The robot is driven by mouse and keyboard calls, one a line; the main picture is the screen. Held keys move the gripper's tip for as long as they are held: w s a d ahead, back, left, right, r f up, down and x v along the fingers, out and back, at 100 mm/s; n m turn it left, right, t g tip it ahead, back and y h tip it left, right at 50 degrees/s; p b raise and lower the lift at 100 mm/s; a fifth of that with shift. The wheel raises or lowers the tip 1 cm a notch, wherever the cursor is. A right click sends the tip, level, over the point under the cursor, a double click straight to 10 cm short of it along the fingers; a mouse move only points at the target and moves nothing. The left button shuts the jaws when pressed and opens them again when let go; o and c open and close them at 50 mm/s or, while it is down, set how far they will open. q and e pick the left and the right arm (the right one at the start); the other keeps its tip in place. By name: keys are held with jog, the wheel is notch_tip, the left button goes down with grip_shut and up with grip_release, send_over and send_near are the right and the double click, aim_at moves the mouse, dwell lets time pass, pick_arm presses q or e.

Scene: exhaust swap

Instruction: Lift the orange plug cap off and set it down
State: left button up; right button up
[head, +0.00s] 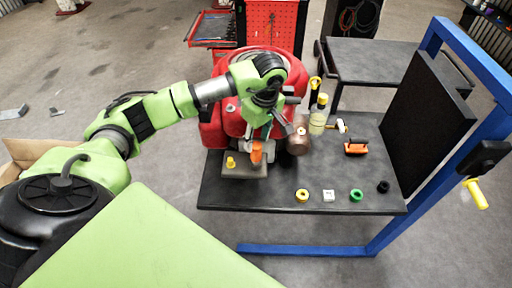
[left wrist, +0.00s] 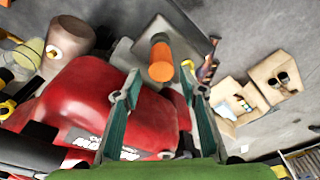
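The orange plug cap (head: 256,153) stands at the table's left part, next to a pale grey fitting, in front of the red machine. It also shows in the left wrist view (left wrist: 161,58), ahead of the fingertips and roughly between their lines. My left gripper (head: 264,132) reaches down just above the cap in the head view. In the left wrist view its two fingers (left wrist: 160,90) are spread wide with nothing between them. Whether a finger touches the cap cannot be told. My right gripper is in neither view.
A red machine (head: 218,130) stands behind and left. A grey block (head: 245,174) with a yellow plug (head: 231,162) is near the cap. A brown cylinder (head: 298,143) and a bottle (head: 318,118) stand to the right. The dark table (head: 330,180) has free room mid-front, behind several small rings.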

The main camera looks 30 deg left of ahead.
aim_at(256, 145)
pick_arm(q)
notch_tip(256, 145, down, 4)
jog(key=shift+s+a+r+p, duration=0.15)
jog(key=shift+r+p, duration=0.1)
jog(key=shift+p, duration=0.5)
jog(key=shift+f, duration=0.3)
grip_shut()
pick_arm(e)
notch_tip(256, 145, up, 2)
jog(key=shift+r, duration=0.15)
pick_arm(q)
jog(key=shift+r, duration=0.15)
jog(key=shift+r+b, duration=0.3)
jog(key=shift+r, duration=0.25)
jog(key=s+d+r+b, duration=0.1)
jog(key=d+r+b, duration=0.4)
jog(key=d+r, duration=0.6)
jog(key=d, duration=0.3)
jog(key=shift+s+r, duration=0.2)
jog(key=shift+r, duration=0.15)
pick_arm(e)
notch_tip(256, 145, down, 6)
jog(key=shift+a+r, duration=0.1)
